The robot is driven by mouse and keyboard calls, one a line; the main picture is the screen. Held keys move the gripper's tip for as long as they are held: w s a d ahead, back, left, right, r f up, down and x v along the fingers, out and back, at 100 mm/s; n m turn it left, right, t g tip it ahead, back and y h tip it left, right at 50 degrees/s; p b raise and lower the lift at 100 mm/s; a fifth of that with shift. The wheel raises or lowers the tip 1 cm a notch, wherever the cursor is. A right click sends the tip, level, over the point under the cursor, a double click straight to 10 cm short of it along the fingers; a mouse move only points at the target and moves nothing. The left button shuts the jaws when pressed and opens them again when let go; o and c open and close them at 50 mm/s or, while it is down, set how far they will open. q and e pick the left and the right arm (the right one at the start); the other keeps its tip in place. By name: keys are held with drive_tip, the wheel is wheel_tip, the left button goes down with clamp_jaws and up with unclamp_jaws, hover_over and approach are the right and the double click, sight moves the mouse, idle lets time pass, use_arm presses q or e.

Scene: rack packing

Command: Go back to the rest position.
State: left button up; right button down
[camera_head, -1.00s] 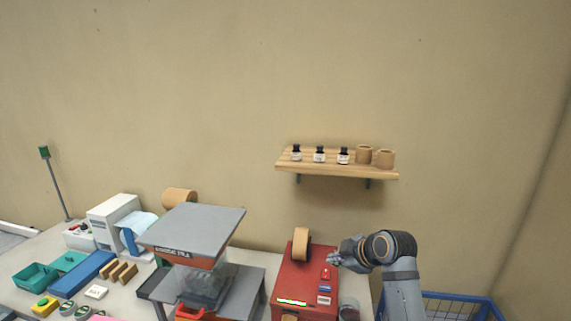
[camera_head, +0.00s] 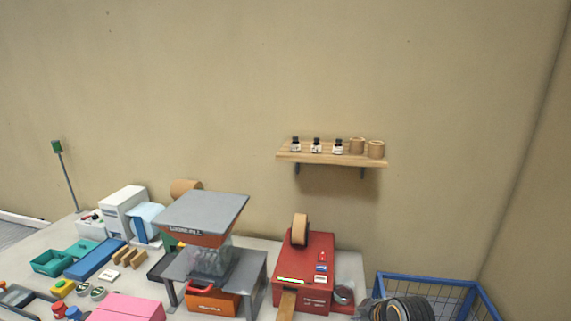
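Dark ringed parts of my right arm show at the bottom edge on the right, in front of the blue wire basket. The fingers of my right gripper cannot be made out and seem to lie below the picture. My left arm and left gripper are not in view. Nothing is seen held.
A red machine (camera_head: 318,262) with a tape roll (camera_head: 300,230) stands on the table beside a grey-topped bag-fill stand (camera_head: 203,211). A blue wire basket (camera_head: 437,283) is at the right. A wooden shelf (camera_head: 330,159) with small bottles and cork-coloured pots hangs above.

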drive_tip(key=s+d+f+m+g+h, duration=0.1)
drive_tip(key=s+d+f+m, duration=0.15)
drive_tip(key=s, duration=0.55)
drive_tip(key=s+d+f+m+g+h, duration=0.1)
drive_tip(key=s+f+m, duration=0.15)
drive_tip(key=s, duration=0.45)
drive_tip(key=s+d+f+m+g+h, duration=0.1)
drive_tip(key=s+d+f+m, duration=0.15)
drive_tip(key=s, duration=0.55)
wheel_tip(320, 180, down, 32)
drive_tip(key=s+d+m+g+b, duration=0.1)
drive_tip(key=s+d+b, duration=0.15)
drive_tip(key=b, duration=0.35)
use_arm(q)
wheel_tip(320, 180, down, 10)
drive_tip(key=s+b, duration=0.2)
drive_tip(key=b, duration=0.2)
use_arm(e)
drive_tip(key=s+d+f+g, duration=0.1)
drive_tip(key=s+f, duration=1.6)
drive_tip(key=f, duration=0.3)
drive_tip(key=shift+s, duration=0.2)
